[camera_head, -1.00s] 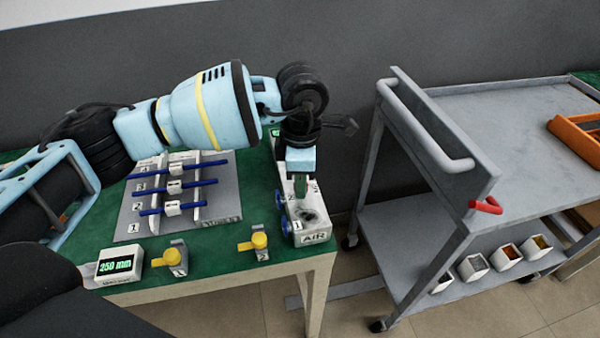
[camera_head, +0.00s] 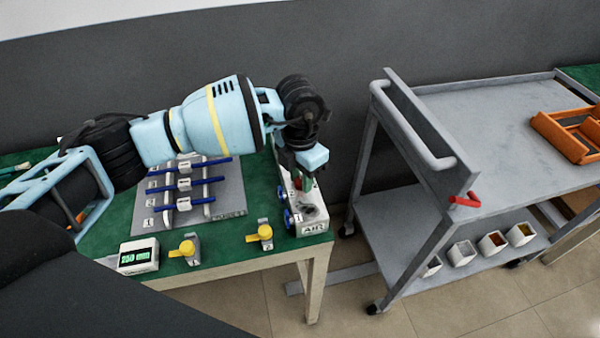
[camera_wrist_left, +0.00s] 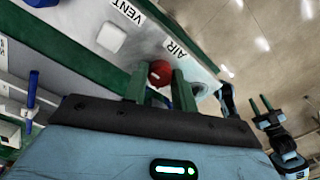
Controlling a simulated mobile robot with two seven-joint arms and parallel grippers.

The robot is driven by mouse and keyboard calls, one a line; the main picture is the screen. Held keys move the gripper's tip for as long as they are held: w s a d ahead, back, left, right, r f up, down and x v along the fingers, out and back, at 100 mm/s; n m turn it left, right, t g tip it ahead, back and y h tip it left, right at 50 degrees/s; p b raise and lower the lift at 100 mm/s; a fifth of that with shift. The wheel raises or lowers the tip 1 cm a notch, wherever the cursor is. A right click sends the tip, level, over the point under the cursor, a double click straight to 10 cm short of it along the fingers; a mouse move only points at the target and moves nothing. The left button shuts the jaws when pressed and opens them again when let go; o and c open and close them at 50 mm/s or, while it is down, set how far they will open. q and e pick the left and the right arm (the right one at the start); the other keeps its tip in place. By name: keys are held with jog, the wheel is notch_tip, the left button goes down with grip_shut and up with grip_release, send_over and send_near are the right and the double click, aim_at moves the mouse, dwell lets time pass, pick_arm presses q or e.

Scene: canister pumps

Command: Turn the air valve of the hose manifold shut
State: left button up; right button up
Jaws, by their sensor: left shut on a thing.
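The hose manifold (camera_head: 312,226) is a white block marked AIR at the right end of the green bench, with blue fittings on its left side. My left gripper (camera_head: 304,184) points down onto it. In the left wrist view, its green fingers (camera_wrist_left: 160,88) are shut on the red air valve knob (camera_wrist_left: 160,71) beside the AIR label. The knob's handle position is partly hidden by the fingers. A pale square part (camera_wrist_left: 111,38) sits by the VENT label. My right gripper (camera_wrist_left: 261,107) shows small at the right, its fingers apart and empty.
A grey rack with blue rods (camera_head: 228,196) stands left of the manifold. Two yellow valves (camera_head: 262,233) and a digital display (camera_head: 138,256) line the bench's front edge. A grey cart (camera_head: 470,150) with an orange tray (camera_head: 560,138) stands to the right, across a gap.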

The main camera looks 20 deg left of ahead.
aim_at(300, 179)
dwell(0.4)
pick_arm(q)
jog(key=o, duration=1)
jog(key=shift+a+r, duration=0.1)
jog(key=shift+r, duration=3.85)
